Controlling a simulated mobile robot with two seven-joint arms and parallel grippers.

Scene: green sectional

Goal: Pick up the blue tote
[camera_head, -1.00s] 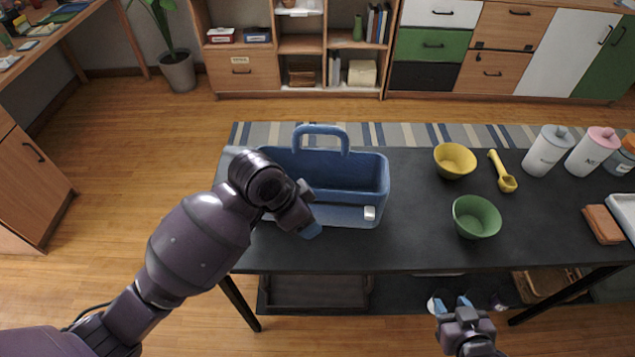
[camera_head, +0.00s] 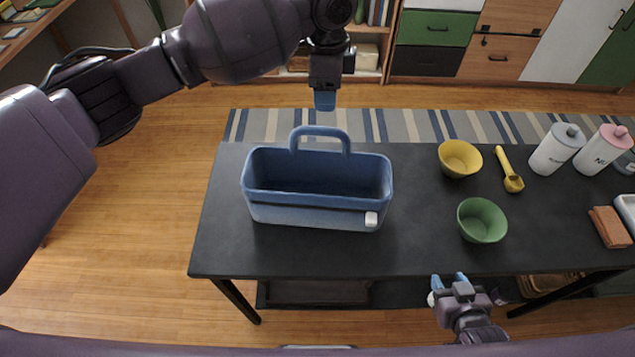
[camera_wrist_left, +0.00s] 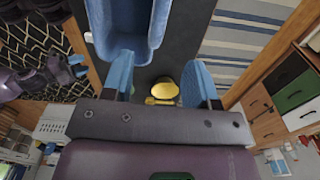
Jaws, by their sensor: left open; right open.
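The blue tote (camera_head: 315,215) stands upright on the dark table, left of its middle. Its arched handle (camera_head: 320,131) rises from the far side. The tote looks empty, with a small white tag at its front right corner. My left gripper (camera_head: 325,100) is raised above and beyond the handle in the head view, apart from it. In the left wrist view its two blue fingers (camera_wrist_left: 160,85) are spread with nothing between them, and part of the tote (camera_wrist_left: 130,20) shows at the top. My right gripper (camera_head: 449,283) is open and empty at the table's front edge.
On the table (camera_head: 420,245), right of the tote, are a yellow bowl (camera_head: 459,158), a green bowl (camera_head: 481,220), a yellow scoop (camera_head: 510,171) and white canisters (camera_head: 555,150). A striped rug (camera_head: 400,125) lies beyond. Table left of the tote is clear.

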